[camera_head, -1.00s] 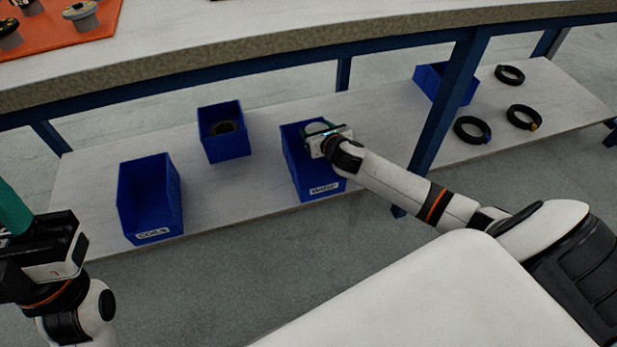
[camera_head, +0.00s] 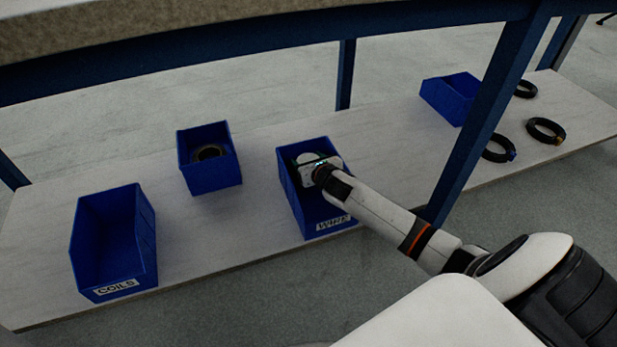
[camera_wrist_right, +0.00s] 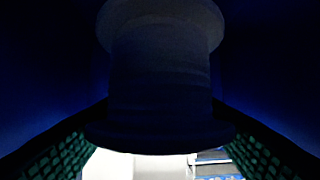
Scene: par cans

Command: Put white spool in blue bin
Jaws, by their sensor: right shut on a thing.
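The white spool (camera_head: 306,159) shows only in part, as a pale round end inside the blue bin labelled WIRE (camera_head: 333,223). My right gripper (camera_head: 315,172) reaches down into that bin, with its fingers mostly hidden. In the right wrist view the spool (camera_wrist_right: 160,75) stands dark and shaded between the green-patterned fingers, with blue walls around it. The right gripper is shut on the spool. I cannot tell whether the spool touches the bin floor. My left gripper is out of view.
An empty-looking blue COILS bin (camera_head: 115,235) stands at left on the shelf (camera_head: 245,225). Another blue bin (camera_head: 210,180) holds a dark ring-like thing. A blue bin (camera_head: 450,100) and black coils (camera_head: 545,131) lie beyond the table leg (camera_head: 485,125). The tabletop edge overhangs the shelf.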

